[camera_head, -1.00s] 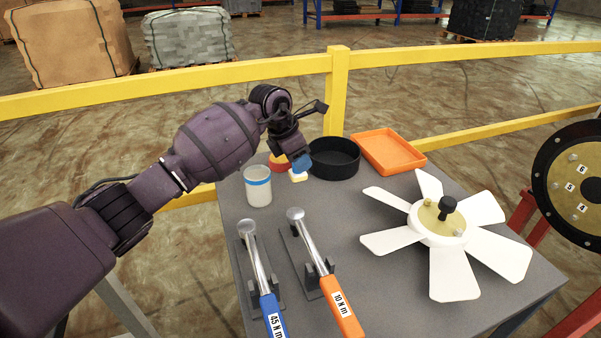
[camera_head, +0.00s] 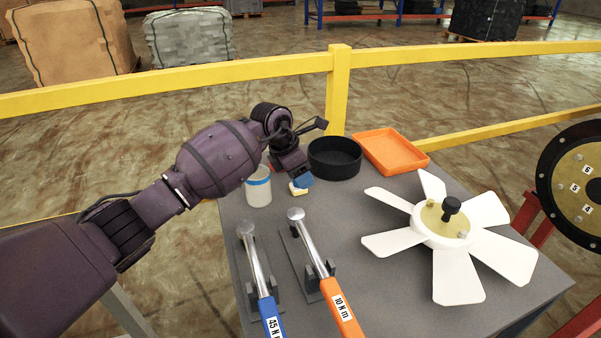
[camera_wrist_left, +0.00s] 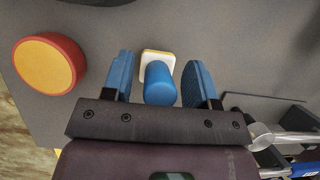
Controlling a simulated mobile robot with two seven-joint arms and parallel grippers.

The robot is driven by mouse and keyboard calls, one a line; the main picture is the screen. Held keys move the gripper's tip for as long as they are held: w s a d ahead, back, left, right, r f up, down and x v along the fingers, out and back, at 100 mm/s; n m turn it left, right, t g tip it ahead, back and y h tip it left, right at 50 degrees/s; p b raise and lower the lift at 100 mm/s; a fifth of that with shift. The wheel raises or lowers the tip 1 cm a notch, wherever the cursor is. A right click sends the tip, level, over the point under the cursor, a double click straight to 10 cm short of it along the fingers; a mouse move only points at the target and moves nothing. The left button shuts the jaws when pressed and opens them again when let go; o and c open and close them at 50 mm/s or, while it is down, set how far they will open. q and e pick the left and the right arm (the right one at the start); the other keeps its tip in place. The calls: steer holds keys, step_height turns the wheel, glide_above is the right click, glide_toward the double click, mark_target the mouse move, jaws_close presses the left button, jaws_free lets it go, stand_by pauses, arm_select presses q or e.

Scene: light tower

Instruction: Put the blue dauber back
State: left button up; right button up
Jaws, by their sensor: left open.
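The blue dauber (camera_wrist_left: 159,86) has a blue handle and a pale square pad with a yellow edge. In the wrist view it is between the two blue fingers of my open left gripper (camera_wrist_left: 163,78), with gaps on both sides. In the head view my left gripper (camera_head: 301,181) is low at the table's back left, and the dauber's pad (camera_head: 297,190) shows just below it; the handle is largely hidden. A white cup with a blue band (camera_head: 258,188) stands left of the gripper. My right gripper is not in view.
A red round container with a yellow-orange top (camera_wrist_left: 48,64) stands near the left finger. A black round bin (camera_head: 334,158) and an orange tray (camera_head: 390,152) are behind. Two torque wrenches (camera_head: 258,275) (camera_head: 318,262) lie in front; a white fan (camera_head: 448,235) is right.

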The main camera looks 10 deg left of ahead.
arm_select(q)
steer(key=shift+r, duration=0.2)
steer(key=p+v, duration=0.2)
steer(key=v, duration=1)
steer(key=shift+p, duration=0.4)
